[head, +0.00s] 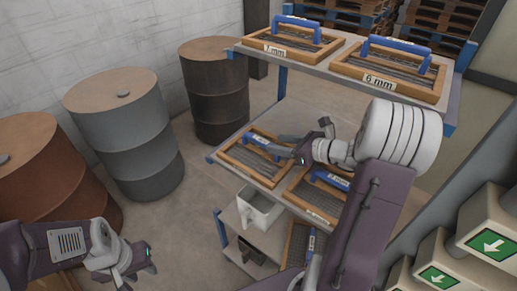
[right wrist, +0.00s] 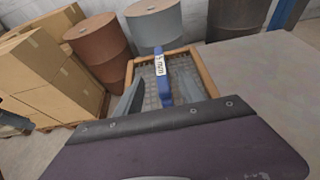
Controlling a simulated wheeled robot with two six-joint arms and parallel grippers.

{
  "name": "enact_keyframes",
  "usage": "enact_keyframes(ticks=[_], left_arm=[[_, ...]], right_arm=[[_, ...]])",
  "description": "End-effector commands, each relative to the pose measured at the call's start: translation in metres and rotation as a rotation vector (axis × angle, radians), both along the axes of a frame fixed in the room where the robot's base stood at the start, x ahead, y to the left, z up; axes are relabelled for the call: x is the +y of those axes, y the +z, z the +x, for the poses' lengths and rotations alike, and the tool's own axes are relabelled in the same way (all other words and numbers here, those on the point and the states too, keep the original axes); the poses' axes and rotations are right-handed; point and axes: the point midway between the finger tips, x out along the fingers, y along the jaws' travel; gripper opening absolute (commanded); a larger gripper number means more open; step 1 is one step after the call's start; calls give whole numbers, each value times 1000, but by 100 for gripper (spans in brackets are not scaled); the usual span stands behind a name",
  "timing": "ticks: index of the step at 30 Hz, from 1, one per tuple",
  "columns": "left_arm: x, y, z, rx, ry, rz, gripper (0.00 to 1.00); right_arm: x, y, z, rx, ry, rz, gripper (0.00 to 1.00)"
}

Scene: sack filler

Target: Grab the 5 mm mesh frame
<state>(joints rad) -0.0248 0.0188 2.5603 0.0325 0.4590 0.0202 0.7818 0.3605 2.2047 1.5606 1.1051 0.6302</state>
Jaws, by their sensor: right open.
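The 5 mm mesh frame (right wrist: 163,82) has a wooden rim, grey mesh and a blue handle with a white label that seems to read 5 mm in the right wrist view. In the head view this wooden frame (head: 232,152) lies at the left end of the middle shelf, partly hidden by my right gripper. My right gripper (head: 280,146) is open over the frame, its fingers on either side of the blue handle in the right wrist view (right wrist: 160,95). I cannot tell whether they touch it. My left gripper (head: 145,262) is at the lower left, away from the shelves.
Another frame (head: 318,202) lies close right on the middle shelf (head: 217,157). Two frames, one labelled 6 mm (head: 390,75), lie on the top shelf. A white bin (head: 262,212) stands below. Drums (head: 125,130) stand at left. Boxes (right wrist: 50,75) show in the wrist view.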

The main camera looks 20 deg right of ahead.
Motion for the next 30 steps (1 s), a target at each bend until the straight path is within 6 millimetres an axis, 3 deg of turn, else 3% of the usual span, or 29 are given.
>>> enact_keyframes(ticks=[4, 11, 18, 26, 30], left_arm=[[0, 2, 0, 0, 0, 0, 36], [0, 4, 0, 0, 0, 0, 36], [0, 9, 0, 0, 0, 0, 36], [0, 9, 0, 0, 0, 0, 36], [0, 9, 0, 0, 0, 0, 36]], right_arm=[[13, -9, 19, 2, 5, 2, 45], [18, -13, 30, 2, 5, 0, 45], [36, -28, 63, 2, 4, 0, 45], [37, -30, 67, 1, 2, 0, 45], [37, -30, 67, 1, 2, 0, 9]])
